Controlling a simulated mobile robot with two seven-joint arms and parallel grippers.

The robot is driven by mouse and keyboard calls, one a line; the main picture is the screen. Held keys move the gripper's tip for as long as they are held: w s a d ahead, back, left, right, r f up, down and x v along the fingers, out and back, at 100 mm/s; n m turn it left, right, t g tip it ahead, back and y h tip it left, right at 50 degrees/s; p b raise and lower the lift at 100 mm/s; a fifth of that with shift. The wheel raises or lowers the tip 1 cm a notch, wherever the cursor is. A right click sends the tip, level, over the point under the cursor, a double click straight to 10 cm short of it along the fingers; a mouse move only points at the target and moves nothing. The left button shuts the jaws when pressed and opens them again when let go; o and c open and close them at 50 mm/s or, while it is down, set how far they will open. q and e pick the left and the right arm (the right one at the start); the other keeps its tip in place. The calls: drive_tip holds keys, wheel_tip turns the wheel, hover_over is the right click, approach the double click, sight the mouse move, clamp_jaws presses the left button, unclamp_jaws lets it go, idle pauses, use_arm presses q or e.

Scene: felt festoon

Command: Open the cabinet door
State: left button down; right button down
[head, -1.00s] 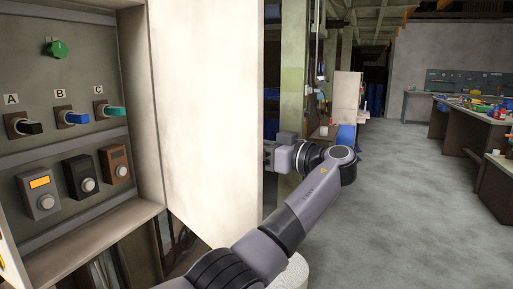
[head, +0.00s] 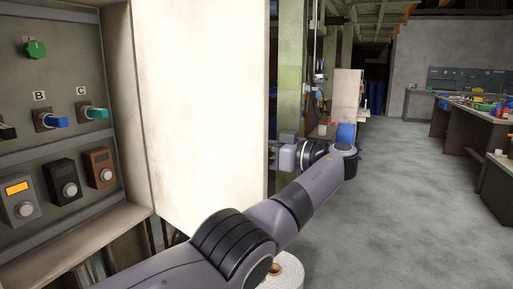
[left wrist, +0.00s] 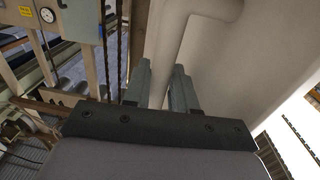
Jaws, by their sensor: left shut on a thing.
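The cabinet (head: 50,143) stands at the left in the head view, its inside with switches and modules exposed. Its pale door (head: 200,110) stands swung open, hinged along the cabinet's right side, and its inner face shows. My left gripper (head: 275,153) is at the door's right edge, partly hidden behind it. In the left wrist view the two fingers of my left gripper (left wrist: 162,82) are shut on a pale door handle (left wrist: 176,42) on the door's outer face. My right gripper is not in view.
A white round object (head: 286,271) stands low in front, under my arm. A green-banded pillar (head: 292,85) stands behind the door. Workbenches (head: 462,125) with tools line the right side. The grey floor (head: 400,200) between is clear.

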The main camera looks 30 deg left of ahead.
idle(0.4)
use_arm(q)
drive_tip(key=c, duration=1.1)
unclamp_jaws()
